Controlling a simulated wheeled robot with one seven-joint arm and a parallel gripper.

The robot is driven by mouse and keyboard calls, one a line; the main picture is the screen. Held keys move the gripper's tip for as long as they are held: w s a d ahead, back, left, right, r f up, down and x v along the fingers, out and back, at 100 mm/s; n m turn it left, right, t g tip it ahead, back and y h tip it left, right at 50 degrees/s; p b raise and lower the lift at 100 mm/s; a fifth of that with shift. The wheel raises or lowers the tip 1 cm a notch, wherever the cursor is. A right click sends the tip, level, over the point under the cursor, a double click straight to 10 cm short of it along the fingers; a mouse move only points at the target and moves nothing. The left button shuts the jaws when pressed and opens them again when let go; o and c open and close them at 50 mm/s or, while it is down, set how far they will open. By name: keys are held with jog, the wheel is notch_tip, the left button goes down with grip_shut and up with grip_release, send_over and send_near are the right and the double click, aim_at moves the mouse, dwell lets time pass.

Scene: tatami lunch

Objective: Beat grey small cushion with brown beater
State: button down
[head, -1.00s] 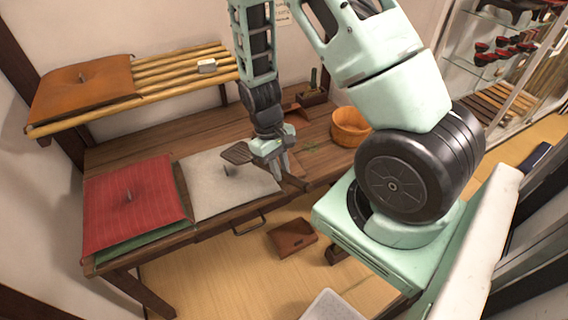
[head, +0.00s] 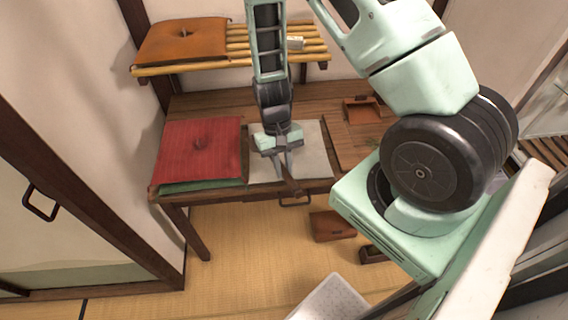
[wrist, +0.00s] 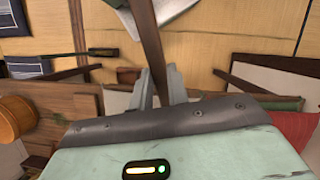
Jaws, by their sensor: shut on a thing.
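The grey small cushion (head: 316,155) lies flat on the wooden table, to the right of a red cushion. My gripper (head: 282,165) is over the cushion's left and middle part in the head view, and the arm hides some of it. The gripper is shut on the brown beater (head: 293,186); its dark stick shows at the fingertips, toward the table's front edge. The beater's head is hidden in the head view. In the wrist view the beater's brown stick (wrist: 148,45) runs from the fingers (wrist: 158,88) to the top edge. I cannot tell whether beater and cushion touch.
The red cushion (head: 200,150) lies on a green one (head: 200,186) at the table's left. An orange cushion (head: 183,40) and a white block (head: 296,42) are on the slatted shelf above. A brown tray (head: 362,110) is at the table's right. A brown box (head: 332,226) lies on the floor.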

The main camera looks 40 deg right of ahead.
notch_tip(320, 180, down, 8)
jog(key=b, duration=0.5)
notch_tip(320, 180, up, 10)
jog(key=p, duration=0.8)
jog(key=shift+f, duration=0.35)
notch_tip(320, 180, down, 11)
jog(key=b, duration=0.9)
notch_tip(320, 180, up, 11)
jog(key=p, duration=0.9)
jog(key=shift+r, duration=0.2)
jog(key=shift+f, duration=0.25)
